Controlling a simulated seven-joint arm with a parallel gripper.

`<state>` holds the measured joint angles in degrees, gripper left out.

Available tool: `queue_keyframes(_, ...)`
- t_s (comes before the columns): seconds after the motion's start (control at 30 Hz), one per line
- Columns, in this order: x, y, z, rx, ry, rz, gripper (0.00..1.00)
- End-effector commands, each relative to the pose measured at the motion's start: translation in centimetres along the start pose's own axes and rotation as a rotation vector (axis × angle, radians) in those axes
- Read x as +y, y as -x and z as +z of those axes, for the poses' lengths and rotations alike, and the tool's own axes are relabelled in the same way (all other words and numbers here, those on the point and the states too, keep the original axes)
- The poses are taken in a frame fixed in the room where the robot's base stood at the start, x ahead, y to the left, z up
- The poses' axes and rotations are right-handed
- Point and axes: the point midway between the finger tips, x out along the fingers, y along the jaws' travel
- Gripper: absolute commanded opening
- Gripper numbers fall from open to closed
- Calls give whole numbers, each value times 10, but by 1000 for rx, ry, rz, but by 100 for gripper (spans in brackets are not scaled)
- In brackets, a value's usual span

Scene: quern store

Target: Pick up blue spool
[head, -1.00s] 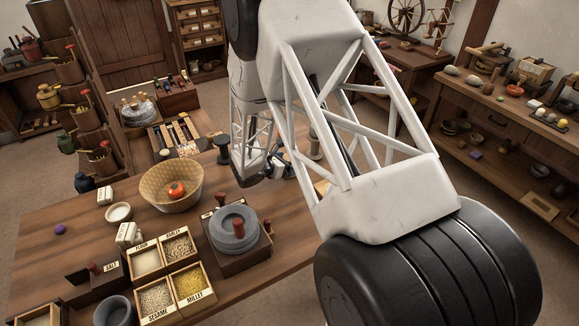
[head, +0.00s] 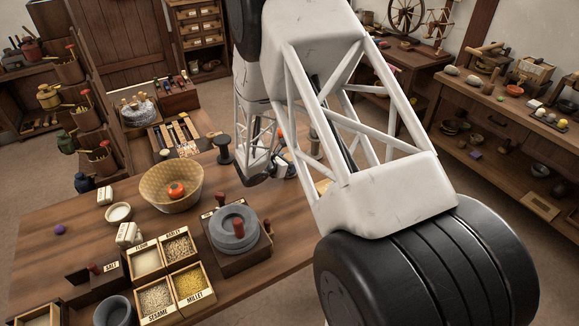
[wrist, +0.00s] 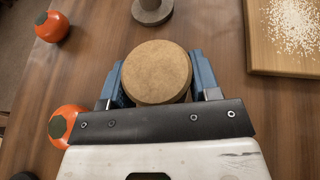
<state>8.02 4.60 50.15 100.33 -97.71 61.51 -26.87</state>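In the wrist view, a round object with a flat tan top (wrist: 156,72) sits between the two blue fingers of my gripper (wrist: 158,68). The fingers flank it closely, left and right. Its sides are hidden below the top, so I cannot tell whether it is the blue spool. Whether the fingers touch it is also unclear. In the head view, my gripper (head: 262,174) is low over the far edge of the table, partly hidden by my own arm. No blue thread shows clearly in either view.
A grey spool (wrist: 152,10) stands just beyond the tan top. Orange round objects (wrist: 52,27) (wrist: 62,125) lie to its left. A wooden board (wrist: 290,40) with pale grains is at right. In the head view, a dark spool (head: 223,149), basket (head: 152,188) and quern (head: 234,242) stand nearby.

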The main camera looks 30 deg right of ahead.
Motion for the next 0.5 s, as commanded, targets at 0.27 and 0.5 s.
queue_keyframes(0.27, 0, 0, 0, 0, 0, 0, 32)
queue_keyframes(0.5, 0, 2, 4, 0, -1, 0, 32)
